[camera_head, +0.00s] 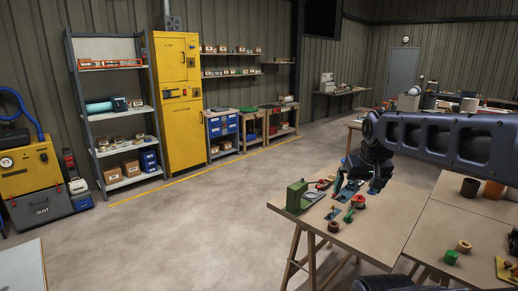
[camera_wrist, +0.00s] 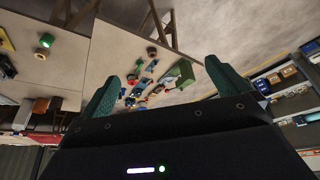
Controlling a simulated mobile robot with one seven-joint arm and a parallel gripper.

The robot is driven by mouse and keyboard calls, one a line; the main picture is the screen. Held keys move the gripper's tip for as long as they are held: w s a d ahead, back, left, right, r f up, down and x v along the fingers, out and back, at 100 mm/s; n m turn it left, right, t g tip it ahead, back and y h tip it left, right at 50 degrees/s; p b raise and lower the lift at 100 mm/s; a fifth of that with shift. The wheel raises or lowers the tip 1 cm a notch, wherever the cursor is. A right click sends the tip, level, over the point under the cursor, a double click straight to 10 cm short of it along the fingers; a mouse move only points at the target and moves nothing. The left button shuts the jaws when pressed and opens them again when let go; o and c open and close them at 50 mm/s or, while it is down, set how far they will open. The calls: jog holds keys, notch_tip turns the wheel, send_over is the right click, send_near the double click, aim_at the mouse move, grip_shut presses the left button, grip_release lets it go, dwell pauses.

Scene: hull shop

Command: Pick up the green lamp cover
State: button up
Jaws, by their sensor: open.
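A small green rounded piece (camera_head: 450,257), which looks like the green lamp cover, sits on the right-hand table; it shows bright green at the upper left of the wrist view (camera_wrist: 46,40). A green-and-red piece (camera_head: 357,201) lies among small parts on the left-hand table; I cannot tell what it is. My gripper (camera_head: 360,188) is above the left-hand table, pointing down. In the wrist view its two green fingers (camera_wrist: 165,88) are wide apart with nothing held between them. The green piece on the right-hand table is well off to the side of the gripper.
A green block-shaped device (camera_head: 297,195) stands at the left table's far-left edge. A brown ring (camera_head: 333,227) lies near its front edge. The floor left is clear.

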jog(key=c, duration=0.7)
